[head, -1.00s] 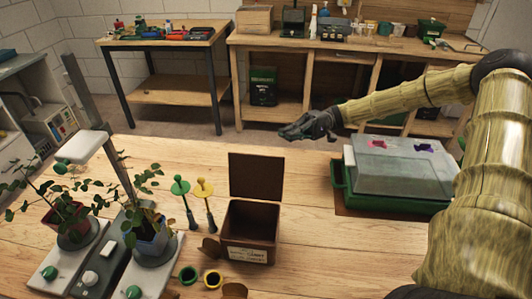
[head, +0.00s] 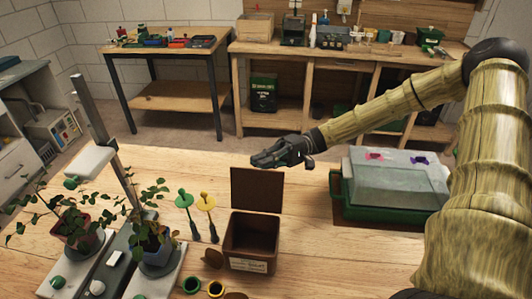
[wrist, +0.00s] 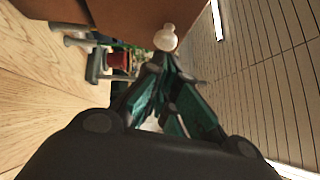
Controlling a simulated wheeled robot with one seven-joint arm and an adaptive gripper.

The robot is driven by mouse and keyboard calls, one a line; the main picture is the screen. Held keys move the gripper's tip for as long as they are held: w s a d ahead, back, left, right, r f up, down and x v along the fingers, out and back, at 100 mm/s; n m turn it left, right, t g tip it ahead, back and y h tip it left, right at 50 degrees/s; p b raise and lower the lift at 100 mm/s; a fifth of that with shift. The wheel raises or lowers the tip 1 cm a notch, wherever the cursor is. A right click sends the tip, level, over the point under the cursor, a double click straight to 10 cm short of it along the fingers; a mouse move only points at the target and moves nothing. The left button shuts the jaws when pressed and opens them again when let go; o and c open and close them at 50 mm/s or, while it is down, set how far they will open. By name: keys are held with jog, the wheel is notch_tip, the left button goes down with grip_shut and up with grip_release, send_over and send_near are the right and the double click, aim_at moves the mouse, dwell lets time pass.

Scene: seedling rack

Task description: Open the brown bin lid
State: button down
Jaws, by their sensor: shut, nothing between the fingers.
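The brown bin (head: 232,248) stands on the wooden table in the head view, with a pale label on its front. Its brown lid (head: 257,192) stands upright at the back edge, and the bin's inside shows. My gripper (head: 257,160) is shut and empty, just above the lid's top edge in the picture; I cannot tell whether it touches. In the wrist view my gripper (wrist: 164,62) has its fingers together, and a brown panel (wrist: 110,14), probably the lid, is at the top.
A green tray (head: 345,200) with a clear cover stands right of the bin. Green and yellow discs on dark stakes (head: 205,203) and potted plants (head: 75,230) are to the left. Open pots sit in front. Bare table lies between bin and tray.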

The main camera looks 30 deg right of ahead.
aim_at(242, 173)
jog(key=shift+s+a, duration=0.2)
dwell(0.3)
jog(key=shift+s+a+r+n+h+p, duration=0.3)
jog(key=shift+s+r+n+h+p, duration=0.1)
jog(key=shift+r+n, duration=0.1)
jog(key=shift+s+a+r+n+h+p, duration=0.25)
jog(key=shift+s+a+r+n+h, duration=0.05)
jog(key=shift+s+r+n+h, duration=0.15)
jog(key=w+d+b, duration=0.3)
jog(key=w+d, duration=0.2)
jog(key=d, duration=0.7)
jog(key=shift+d+f, duration=0.15)
jog(key=shift+f, duration=0.05)
